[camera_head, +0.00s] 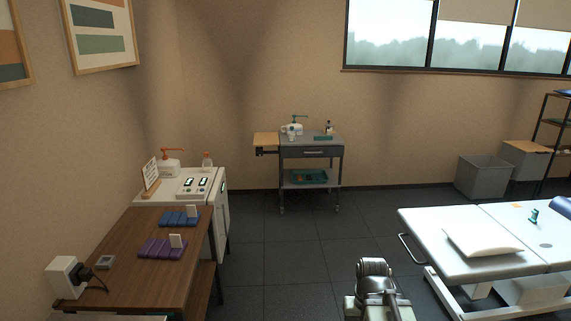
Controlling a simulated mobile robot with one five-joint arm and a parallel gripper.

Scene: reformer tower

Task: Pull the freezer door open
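A white cabinet-like unit (221,213) stands against the left wall beyond the brown wooden table. I cannot tell whether this is the freezer, and no door stands visibly open. Part of my arm (376,284) shows at the bottom, right of centre, over the floor and far from the white unit. My gripper's fingertips do not show.
A grey cart (312,151) stands at the back wall. A white padded bed (440,227) is at right. Dark tiled floor between them is clear.

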